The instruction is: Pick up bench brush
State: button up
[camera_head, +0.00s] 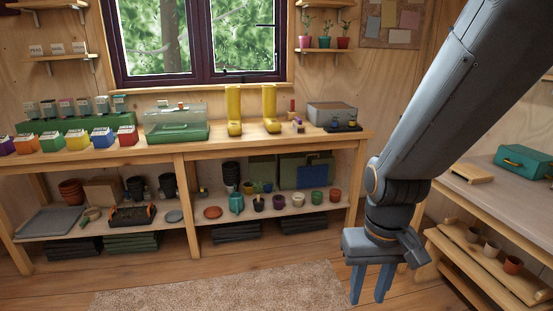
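I cannot make out the bench brush with certainty. A small light-brown and green item (91,214) lies on the lower shelf at the left, too small to identify. A flat pale wooden piece (470,173) lies on the right table, and I cannot tell whether it is a brush. My gripper (370,284) hangs pointing down at the lower right, in front of the floor between the two tables. Its fingers are apart with nothing seen between them. It touches neither item.
The long bench (190,150) carries seed boxes, a green case (180,131), yellow boots (234,110) and a grey box (332,114). Its lower shelf holds pots and trays. A teal case (525,161) stands on the right table (497,201). A beige rug (220,290) lies on open floor.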

aim_at(298, 126)
jog(key=z, duration=0.1)
jog(key=i, duration=3.25)
jog(key=z, duration=0.1)
